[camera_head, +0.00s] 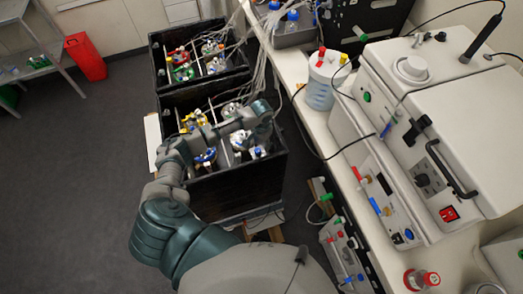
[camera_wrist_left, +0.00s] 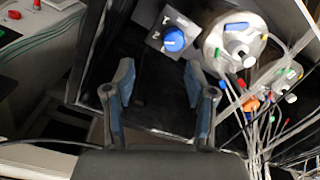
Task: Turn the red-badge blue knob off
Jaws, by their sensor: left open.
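In the left wrist view a round blue knob (camera_wrist_left: 174,40) sits on a dark square plate with pale marks, inside a black box. I cannot make out a red badge on it. My left gripper (camera_wrist_left: 160,82) is open and empty, its two fingers apart below the knob and not touching it. In the head view my left gripper (camera_head: 264,112) is over the right side of the nearer black box (camera_head: 235,190). The knob cannot be told apart there. My right gripper is not in view.
Beside the knob stands a metal-lidded vessel (camera_wrist_left: 235,38) with tubes and coloured caps. A farther black box (camera_head: 155,62) also holds vessels. A bench with a white machine (camera_head: 440,110) runs along the right. The floor at left is clear around a red bin (camera_head: 85,57).

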